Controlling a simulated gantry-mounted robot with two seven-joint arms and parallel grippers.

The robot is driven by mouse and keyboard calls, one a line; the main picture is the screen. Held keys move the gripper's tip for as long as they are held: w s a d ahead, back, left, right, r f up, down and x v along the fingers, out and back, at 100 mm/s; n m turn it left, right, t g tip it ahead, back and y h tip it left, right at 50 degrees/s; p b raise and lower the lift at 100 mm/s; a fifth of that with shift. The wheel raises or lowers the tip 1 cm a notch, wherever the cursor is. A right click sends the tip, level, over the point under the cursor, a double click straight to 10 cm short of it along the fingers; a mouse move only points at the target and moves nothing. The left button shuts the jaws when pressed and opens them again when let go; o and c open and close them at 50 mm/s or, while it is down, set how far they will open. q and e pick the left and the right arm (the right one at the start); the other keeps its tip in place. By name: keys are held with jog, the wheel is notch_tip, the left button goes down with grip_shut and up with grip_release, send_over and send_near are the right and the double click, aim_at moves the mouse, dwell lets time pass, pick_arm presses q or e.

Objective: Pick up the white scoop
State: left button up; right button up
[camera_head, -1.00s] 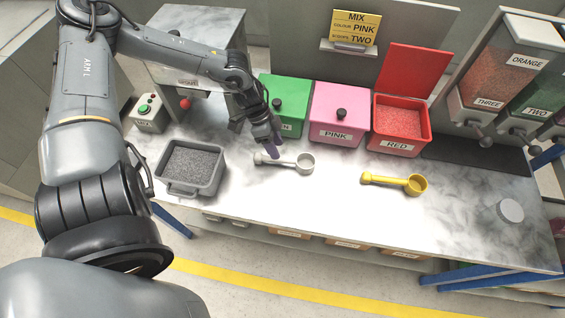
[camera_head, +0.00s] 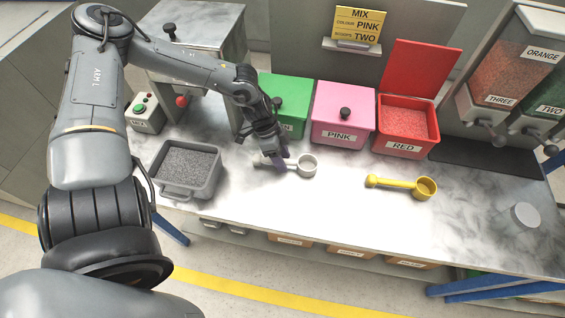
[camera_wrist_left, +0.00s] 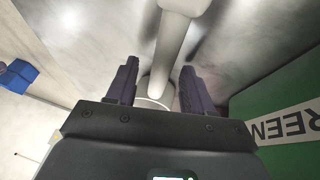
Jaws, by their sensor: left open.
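The white scoop (camera_head: 307,167) lies on the marble counter in front of the green and pink boxes, its cup to the right and its handle to the left. My left gripper (camera_head: 277,164) is open and low over the handle, pointing down. In the left wrist view the scoop's handle (camera_wrist_left: 166,62) runs between the two open fingers (camera_wrist_left: 158,68), with a gap on each side. The knobbed end is at the top of that view, and the cup is mostly hidden by the gripper body. My right gripper is not in view.
A green box (camera_head: 289,97), pink box (camera_head: 342,120) and open red box (camera_head: 403,130) stand behind. A grey tub (camera_head: 187,172) is left, a yellow scoop (camera_head: 402,183) right. The front counter is clear.

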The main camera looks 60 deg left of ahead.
pick_arm(q)
jog(key=shift+f+b, duration=0.2)
jog(key=shift+b, duration=0.1)
jog(key=shift+c, duration=0.2)
grip_shut()
